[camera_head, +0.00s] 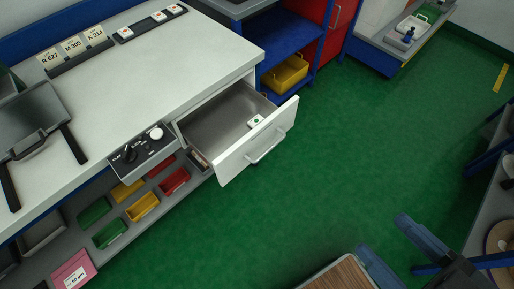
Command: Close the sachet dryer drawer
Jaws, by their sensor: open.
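The sachet dryer drawer (257,143) stands pulled well out of the white workbench. Its front panel is white with a bar handle (266,148). The inside is a grey metal tray, with a small white item with a green mark (256,121) lying near the front panel. My gripper (388,247) is at the lower right of the view, over the green floor, apart from the drawer. Its two blue-grey fingers are spread with nothing seen between them.
The white workbench (150,70) fills the left. A blue shelf with a yellow bin (286,74) stands behind. Green floor (370,130) is clear right of the drawer; a wooden-topped surface (343,275) is below.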

